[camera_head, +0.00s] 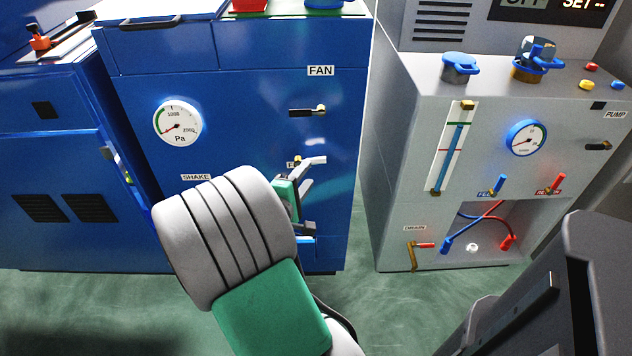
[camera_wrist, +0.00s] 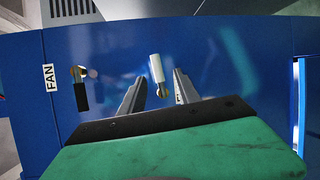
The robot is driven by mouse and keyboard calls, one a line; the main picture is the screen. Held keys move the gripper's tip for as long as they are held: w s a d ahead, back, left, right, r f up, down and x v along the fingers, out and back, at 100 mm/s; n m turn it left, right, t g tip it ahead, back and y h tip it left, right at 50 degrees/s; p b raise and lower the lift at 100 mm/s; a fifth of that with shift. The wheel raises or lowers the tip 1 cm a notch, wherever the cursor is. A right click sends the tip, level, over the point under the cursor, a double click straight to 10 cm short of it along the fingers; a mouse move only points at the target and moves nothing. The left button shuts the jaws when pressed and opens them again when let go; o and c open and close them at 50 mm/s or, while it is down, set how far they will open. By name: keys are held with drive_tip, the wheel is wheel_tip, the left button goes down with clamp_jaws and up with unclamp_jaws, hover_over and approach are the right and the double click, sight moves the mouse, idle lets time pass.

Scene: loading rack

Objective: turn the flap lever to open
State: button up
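The flap lever (camera_wrist: 156,69) has a white handle on a brass pivot and is mounted on the blue cabinet's front. In the head view its pale handle (camera_head: 313,160) points right, below the FAN lever. Its label is mostly hidden by my gripper. My gripper (camera_wrist: 159,80) is open, its two grey fingers spread apart. In the wrist view the lever shows in the gap between the fingers; I cannot tell whether either finger touches it. In the head view my gripper (camera_head: 303,198) is at the cabinet front, partly hidden behind my wrist.
The FAN lever (camera_head: 307,111), with a black handle, sits just above on the same panel; the wrist view shows it left of my fingers (camera_wrist: 81,92). A pressure gauge (camera_head: 177,123) is at left. A grey pump unit (camera_head: 398,150) stands right, across a narrow gap.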

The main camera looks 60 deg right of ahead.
sight(315, 162)
drive_tip(key=d, duration=0.7)
drive_tip(key=shift+w+d+f, duration=0.15)
drive_tip(key=shift+d+f, duration=0.15)
drive_tip(key=shift+d, duration=0.05)
clamp_jaws()
